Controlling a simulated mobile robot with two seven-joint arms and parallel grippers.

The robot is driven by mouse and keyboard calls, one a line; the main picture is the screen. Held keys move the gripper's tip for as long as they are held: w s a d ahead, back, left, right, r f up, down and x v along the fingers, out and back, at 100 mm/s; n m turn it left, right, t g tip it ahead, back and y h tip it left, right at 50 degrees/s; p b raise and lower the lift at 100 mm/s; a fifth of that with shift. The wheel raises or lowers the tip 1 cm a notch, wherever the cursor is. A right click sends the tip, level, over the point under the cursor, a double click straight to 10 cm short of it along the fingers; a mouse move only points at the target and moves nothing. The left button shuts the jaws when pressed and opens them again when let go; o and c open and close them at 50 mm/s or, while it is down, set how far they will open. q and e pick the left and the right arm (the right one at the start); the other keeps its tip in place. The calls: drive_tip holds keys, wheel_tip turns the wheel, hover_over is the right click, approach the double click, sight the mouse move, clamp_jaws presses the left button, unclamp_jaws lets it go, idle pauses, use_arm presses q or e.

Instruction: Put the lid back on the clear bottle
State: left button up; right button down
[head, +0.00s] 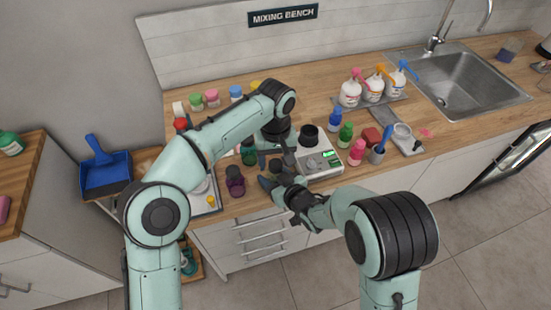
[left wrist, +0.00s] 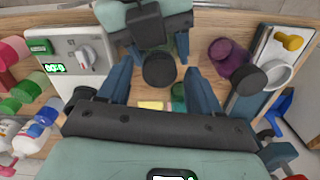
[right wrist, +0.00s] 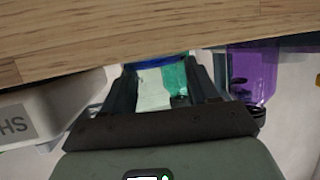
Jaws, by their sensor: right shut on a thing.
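A clear bottle with a pale label (right wrist: 155,92) stands between the fingers of my right gripper (right wrist: 163,82), which is shut on it; teal shows in or through it. In the head view my right gripper (head: 273,181) is low at the counter's front. A dark round lid (left wrist: 158,70) shows from above in the left wrist view, apparently over the bottle's top; I cannot tell if it is seated. My left gripper (head: 274,150) is above it, its fingers spread on either side with gaps to the lid.
A white device with a green display (head: 323,161) stands close on the right. A purple bottle (head: 235,182) stands close on the left. A pink bottle (head: 356,151) and other small bottles stand farther right. The sink (head: 470,85) is at the back right.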

use_arm(q)
drive_tip(key=shift+r, duration=2.25)
drive_tip(key=shift+c, duration=0.4)
drive_tip(key=shift+n, duration=0.5)
drive_tip(key=shift+r+n, duration=0.25)
drive_tip(key=shift+n, duration=0.65)
drive_tip(key=shift+r+n, duration=1.5)
drive_tip(key=shift+n, duration=0.4)
